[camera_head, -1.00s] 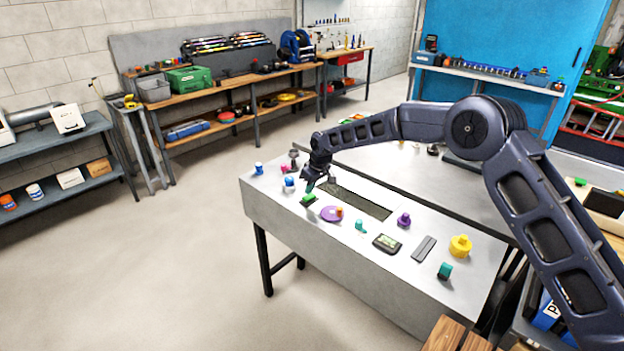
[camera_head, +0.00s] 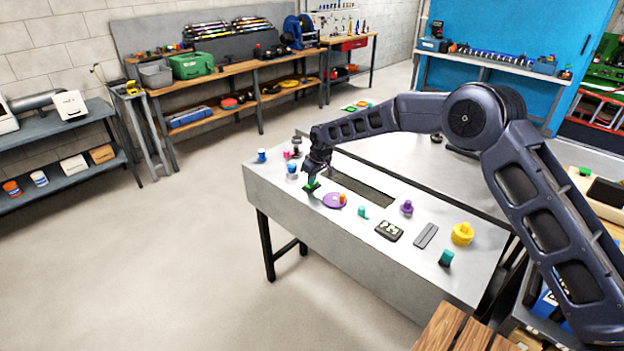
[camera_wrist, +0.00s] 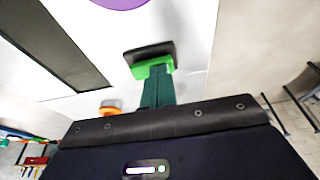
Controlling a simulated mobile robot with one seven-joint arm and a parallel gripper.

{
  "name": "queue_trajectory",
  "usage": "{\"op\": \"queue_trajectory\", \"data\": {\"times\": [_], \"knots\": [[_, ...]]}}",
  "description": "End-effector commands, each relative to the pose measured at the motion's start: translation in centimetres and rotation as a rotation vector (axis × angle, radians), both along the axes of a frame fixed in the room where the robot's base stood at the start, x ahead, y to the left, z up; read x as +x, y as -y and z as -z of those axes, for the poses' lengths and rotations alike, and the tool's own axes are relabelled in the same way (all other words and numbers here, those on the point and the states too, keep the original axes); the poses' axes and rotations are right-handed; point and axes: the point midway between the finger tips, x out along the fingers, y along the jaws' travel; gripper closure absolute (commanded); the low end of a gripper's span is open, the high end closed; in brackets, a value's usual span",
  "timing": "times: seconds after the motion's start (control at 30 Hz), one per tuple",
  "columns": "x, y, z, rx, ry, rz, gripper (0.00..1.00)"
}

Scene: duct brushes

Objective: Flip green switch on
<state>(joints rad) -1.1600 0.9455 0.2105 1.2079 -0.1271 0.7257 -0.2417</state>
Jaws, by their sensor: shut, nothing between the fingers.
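The green switch (camera_wrist: 153,67) sits on a black base on the grey table top (camera_head: 405,266). In the head view the green switch (camera_head: 311,186) is at the table's left end, partly hidden under my gripper (camera_head: 311,180). In the wrist view my gripper (camera_wrist: 157,86) is shut and empty, its dark green fingers reaching to the switch's near edge. The fingertips are at or very close to the switch; I cannot tell whether they touch it. The switch's on or off position is not clear.
A purple disc (camera_head: 334,200) lies just right of the switch. Blue knobs (camera_head: 292,170) stand to its left, and a long dark slot (camera_head: 362,184) runs behind.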

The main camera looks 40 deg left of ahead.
Motion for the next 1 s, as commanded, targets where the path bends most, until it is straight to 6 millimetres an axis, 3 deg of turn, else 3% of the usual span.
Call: {"op": "queue_trajectory", "data": {"times": [0.83, 1.0], "knots": [[1.6, 0.0, -0.2, -0.001, -0.001, 0.000, 1.00], [1.8, 0.0, -1.2, 0.000, 0.000, 0.000, 1.00]]}}
